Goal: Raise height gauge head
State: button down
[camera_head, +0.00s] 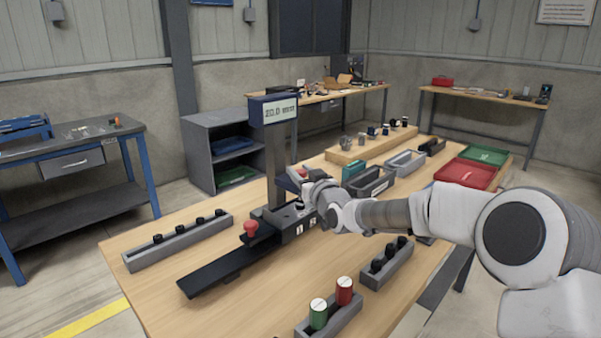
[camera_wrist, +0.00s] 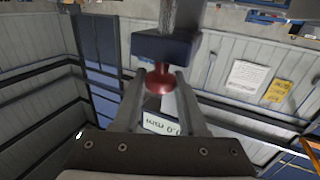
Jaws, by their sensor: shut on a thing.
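The height gauge stands on the wooden table, with a grey column (camera_head: 276,165) and a display (camera_head: 279,110) on top that reads about 20.0 mm, the first digits unclear. Its dark blue head (camera_wrist: 165,47) shows in the wrist view with a red knob (camera_wrist: 159,80) on it. My gripper (camera_wrist: 160,76) is shut on this red knob, one finger on each side.
A red mushroom button (camera_head: 250,228) and a black rail (camera_head: 225,272) lie in front of the column. A grey rack (camera_head: 178,243) with black pegs is at left. A holder with green (camera_head: 318,313) and red (camera_head: 344,291) cylinders is in front. Bins (camera_head: 370,182) stand behind my gripper.

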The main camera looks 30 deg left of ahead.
dwell(0.6)
jog(key=shift+r+p, duration=0.5)
jog(key=shift+r, duration=1.95)
jog(key=c, duration=0.5)
grip_release()
jog(key=shift+o, duration=0.2)
jog(key=shift+f, duration=0.15)
jog(key=shift+s+d+f, duration=0.1)
jog(key=shift+s+d, duration=0.05)
jog(key=shift+d, duration=0.05)
jog(key=v, duration=1.7)
